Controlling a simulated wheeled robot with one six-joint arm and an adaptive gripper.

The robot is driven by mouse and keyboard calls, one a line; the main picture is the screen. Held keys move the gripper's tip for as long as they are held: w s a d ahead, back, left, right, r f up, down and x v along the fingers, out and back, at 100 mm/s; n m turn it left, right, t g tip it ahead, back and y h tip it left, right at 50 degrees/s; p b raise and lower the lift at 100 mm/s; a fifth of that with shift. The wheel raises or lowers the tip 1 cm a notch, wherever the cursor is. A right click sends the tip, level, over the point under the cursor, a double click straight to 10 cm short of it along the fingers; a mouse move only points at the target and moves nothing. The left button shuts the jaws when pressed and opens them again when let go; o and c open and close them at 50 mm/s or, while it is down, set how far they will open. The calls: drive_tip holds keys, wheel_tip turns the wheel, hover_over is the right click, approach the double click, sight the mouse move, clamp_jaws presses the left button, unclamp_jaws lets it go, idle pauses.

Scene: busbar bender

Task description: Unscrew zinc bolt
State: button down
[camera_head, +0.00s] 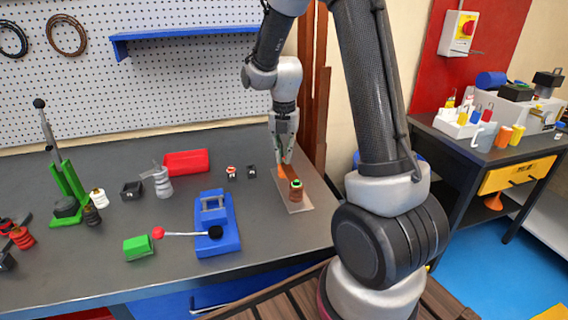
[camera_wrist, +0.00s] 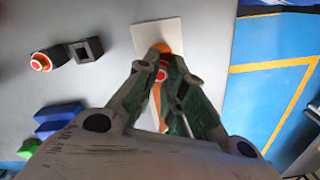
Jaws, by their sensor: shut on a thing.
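My gripper (camera_head: 285,160) points down over the far part of a pale base plate (camera_head: 296,207) on the grey workbench. Its fingers are closed together, and it also shows in the wrist view (camera_wrist: 166,68). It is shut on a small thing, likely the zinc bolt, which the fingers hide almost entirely. A copper-orange bar (camera_wrist: 155,112) shows between and below the fingers, with a red-and-white ringed spot (camera_wrist: 161,76) beside them. A brown insulator with a greenish top (camera_head: 296,190) stands upright on the near part of the plate.
A dark insulator with a red top (camera_head: 231,173) and a small black block (camera_head: 251,171) stand left of the plate. A blue tool with a lever (camera_head: 216,235) lies nearer. A red tray (camera_head: 186,162) and green press (camera_head: 68,195) are farther left.

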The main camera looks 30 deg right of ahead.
drive_tip(key=n, duration=0.5)
drive_tip(key=shift+n, duration=0.4)
drive_tip(key=c, duration=1.7)
unclamp_jaws()
drive_tip(key=shift+m, duration=0.3)
drive_tip(key=m, duration=0.5)
